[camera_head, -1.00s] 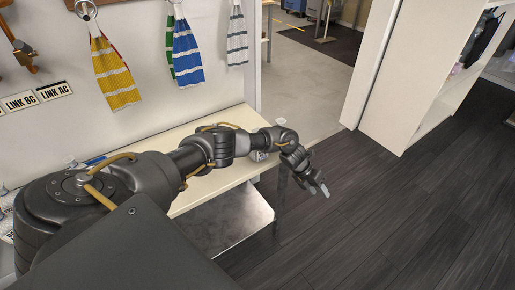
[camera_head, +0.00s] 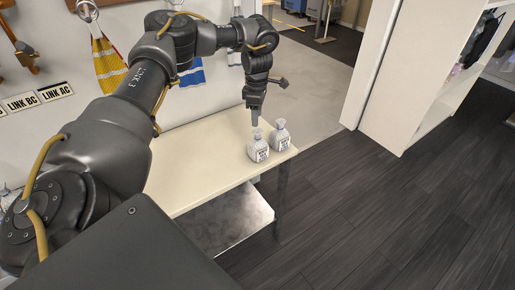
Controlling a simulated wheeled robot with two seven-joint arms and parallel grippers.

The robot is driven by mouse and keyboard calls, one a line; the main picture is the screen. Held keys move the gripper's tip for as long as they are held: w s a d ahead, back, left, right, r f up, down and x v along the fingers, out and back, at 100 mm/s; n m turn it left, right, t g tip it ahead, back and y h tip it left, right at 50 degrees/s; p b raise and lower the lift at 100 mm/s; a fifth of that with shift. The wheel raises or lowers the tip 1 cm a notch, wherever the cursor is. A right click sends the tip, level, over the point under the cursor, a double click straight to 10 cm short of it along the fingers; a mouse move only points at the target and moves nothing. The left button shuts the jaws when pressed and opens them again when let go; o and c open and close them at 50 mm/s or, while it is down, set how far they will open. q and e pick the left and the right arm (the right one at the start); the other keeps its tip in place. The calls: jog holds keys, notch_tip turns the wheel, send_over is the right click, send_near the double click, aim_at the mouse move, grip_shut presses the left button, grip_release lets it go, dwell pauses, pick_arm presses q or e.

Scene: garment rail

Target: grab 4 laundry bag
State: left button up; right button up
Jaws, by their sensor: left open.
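No thing that is clearly a laundry bag shows. My left gripper (camera_head: 255,117) points down just above and behind the left bottle. It is open and seems to hold nothing; its fingers are seen nearly edge-on, and I cannot tell if they touch the bottle. My right gripper is out of view.
The cream table (camera_head: 205,150) has a metal shelf (camera_head: 230,222) below it. Striped cloths hang on the wall, a yellow one (camera_head: 106,62) and a blue one (camera_head: 192,75) partly behind my arm. A white shelf unit (camera_head: 400,80) stands right; the dark floor (camera_head: 380,215) is clear.

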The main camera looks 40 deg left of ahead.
aim_at(258, 132)
pick_arm(q)
notch_tip(258, 132, down, 3)
jog(key=shift+f, duration=0.15)
jog(key=shift+f+p, duration=0.35)
jog(key=shift+p, duration=0.2)
notch_tip(258, 132, down, 4)
jog(key=shift+w+r+p, duration=0.1)
jog(key=shift+r+p, duration=0.05)
jog(key=shift+p, duration=0.55)
jog(key=shift+f, duration=0.4)
jog(key=shift+d, duration=0.1)
grip_shut()
